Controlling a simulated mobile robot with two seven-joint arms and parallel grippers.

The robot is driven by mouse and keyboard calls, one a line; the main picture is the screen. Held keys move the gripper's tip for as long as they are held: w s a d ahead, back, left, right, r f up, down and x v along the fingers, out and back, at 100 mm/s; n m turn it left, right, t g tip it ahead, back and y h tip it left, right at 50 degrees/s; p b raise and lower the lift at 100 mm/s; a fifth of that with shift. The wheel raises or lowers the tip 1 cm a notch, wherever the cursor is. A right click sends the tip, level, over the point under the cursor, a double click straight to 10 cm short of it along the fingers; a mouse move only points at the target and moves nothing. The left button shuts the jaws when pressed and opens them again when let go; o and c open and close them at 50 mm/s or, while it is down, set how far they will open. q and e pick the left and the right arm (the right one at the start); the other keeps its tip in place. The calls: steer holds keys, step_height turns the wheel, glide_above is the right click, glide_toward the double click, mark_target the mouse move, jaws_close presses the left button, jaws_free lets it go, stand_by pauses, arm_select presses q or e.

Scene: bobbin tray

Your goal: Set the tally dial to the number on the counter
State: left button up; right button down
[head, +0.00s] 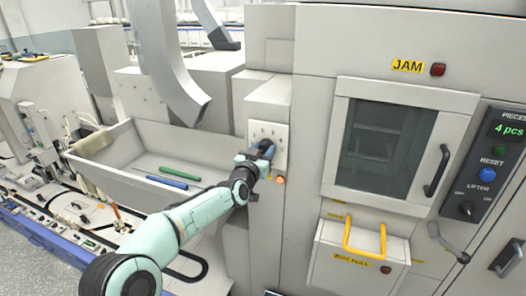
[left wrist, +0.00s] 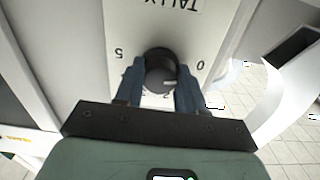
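The tally dial (left wrist: 158,66) is a dark round knob on a pale plate marked TALLY, seen upside down in the left wrist view. Its white pointer mark is at the lower right of the knob, between the low numbers and the 0. A 5 stands on the left and a 0 on the right; some numbers are partly hidden by my fingers. My left gripper (head: 264,158) is at the dial plate (head: 281,135), its blue fingers on both sides of the knob and seemingly touching it. The counter (head: 508,131) reads 4 pcs. My right gripper is out of view.
An orange lamp (head: 281,180) is just below the dial plate. A grey tray (head: 120,180) holds a green and a blue rod. A windowed door (head: 455,100), a yellow-handled bin (head: 335,262) and a panel with a blue reset button (head: 487,174) are at right.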

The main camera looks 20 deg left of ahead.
arm_select(q)
steer(key=c, duration=0.4)
